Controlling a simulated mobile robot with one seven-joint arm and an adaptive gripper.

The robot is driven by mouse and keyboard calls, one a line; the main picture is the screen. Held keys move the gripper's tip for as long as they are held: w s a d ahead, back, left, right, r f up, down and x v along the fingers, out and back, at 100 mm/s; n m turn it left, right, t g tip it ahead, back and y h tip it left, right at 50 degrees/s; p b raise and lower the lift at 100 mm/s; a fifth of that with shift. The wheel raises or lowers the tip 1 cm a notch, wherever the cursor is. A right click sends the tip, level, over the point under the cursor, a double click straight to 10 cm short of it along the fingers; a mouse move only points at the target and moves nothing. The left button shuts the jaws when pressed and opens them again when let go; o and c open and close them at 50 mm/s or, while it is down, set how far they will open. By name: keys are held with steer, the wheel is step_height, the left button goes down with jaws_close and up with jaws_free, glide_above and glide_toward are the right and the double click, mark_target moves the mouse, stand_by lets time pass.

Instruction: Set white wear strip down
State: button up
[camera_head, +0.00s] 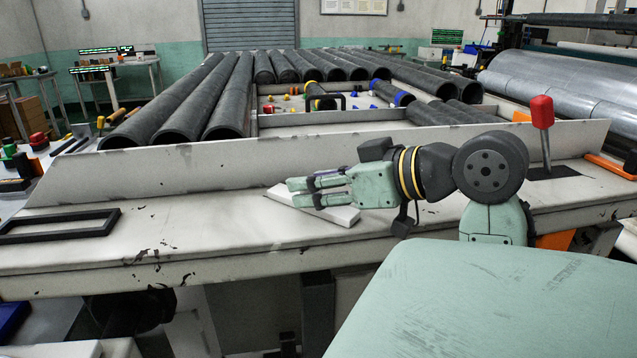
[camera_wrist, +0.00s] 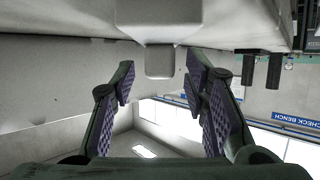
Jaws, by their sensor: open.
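A white wear strip (camera_head: 342,216), a long pale flat bar, lies at a slant on the light bench top (camera_head: 200,222) near the middle of the head view. My green gripper (camera_head: 297,193) reaches left across the strip and hides part of it; I cannot tell whether they touch. Its two fingers are apart. In the wrist view my gripper (camera_wrist: 161,70) shows its purple-padded fingers spread wide, with nothing clearly held between them. I cannot pick out the strip for sure in that view.
A black rectangular frame (camera_head: 62,224) lies on the bench at left. A raised white wall (camera_head: 200,168) runs behind the strip, with several black rolls (camera_head: 225,98) beyond. A red-handled lever (camera_head: 542,112) stands at right. The bench between frame and strip is clear.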

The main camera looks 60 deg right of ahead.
steer(key=shift+r, duration=0.1)
steer(key=shift+r, duration=0.2)
steer(key=b+v, duration=0.1)
steer(key=v, duration=1.1)
steer(key=shift+b, duration=0.35)
steer(key=shift+f, duration=0.15)
